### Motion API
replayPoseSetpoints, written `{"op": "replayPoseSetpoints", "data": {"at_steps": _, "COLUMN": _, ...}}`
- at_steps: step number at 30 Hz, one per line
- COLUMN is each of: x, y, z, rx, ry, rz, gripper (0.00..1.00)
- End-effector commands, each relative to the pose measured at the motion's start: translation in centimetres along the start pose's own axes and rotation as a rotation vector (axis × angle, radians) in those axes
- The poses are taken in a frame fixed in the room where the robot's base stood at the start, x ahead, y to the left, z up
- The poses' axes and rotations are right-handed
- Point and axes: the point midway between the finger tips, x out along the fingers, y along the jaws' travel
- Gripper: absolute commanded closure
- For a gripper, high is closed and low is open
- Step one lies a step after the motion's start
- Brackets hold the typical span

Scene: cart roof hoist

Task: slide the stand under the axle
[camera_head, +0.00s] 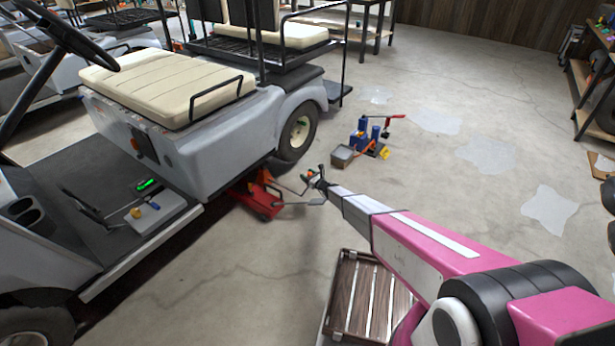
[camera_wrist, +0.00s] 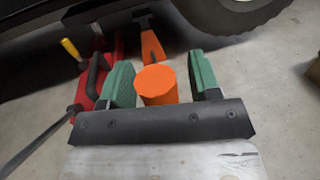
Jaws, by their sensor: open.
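An orange stand (camera_head: 265,177) is at the cart's lower edge, just in front of the rear wheel. In the wrist view, an orange round part (camera_wrist: 156,85) sits between my gripper's green fingers, with an orange bar (camera_wrist: 152,45) beyond it. My gripper (camera_head: 312,178) is open, fingers on both sides of that round part (camera_wrist: 161,80); I cannot tell whether they touch it. A red jack (camera_head: 255,200) with a black handle (camera_wrist: 97,75) is beside the stand, partly under the cart. The axle is hidden behind the cart body and rear wheel (camera_head: 298,132).
The grey cart (camera_head: 220,150) fills the left. A blue device (camera_head: 362,138) with a red lever stands on the floor beyond my gripper. A slatted wooden pallet (camera_head: 350,300) lies in the foreground. Shelves (camera_head: 590,90) stand at the right. The floor between is mostly clear, with pale patches.

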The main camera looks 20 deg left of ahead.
Motion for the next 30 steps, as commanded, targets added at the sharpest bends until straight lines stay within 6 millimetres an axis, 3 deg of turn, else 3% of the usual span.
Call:
{"op": "replayPoseSetpoints", "data": {"at_steps": 8, "x": -2.2, "y": 0.1, "z": 0.1, "rx": 0.0, "ry": 0.0, "rz": -0.001, "gripper": 0.43}}
{"op": "replayPoseSetpoints", "data": {"at_steps": 21, "x": -9.9, "y": 0.1, "z": 0.1, "rx": 0.0, "ry": 0.0, "rz": -0.001, "gripper": 0.43}}
{"op": "replayPoseSetpoints", "data": {"at_steps": 30, "x": -10.8, "y": 0.0, "z": 0.0, "rx": 0.0, "ry": 0.0, "rz": 0.001, "gripper": 0.43}}
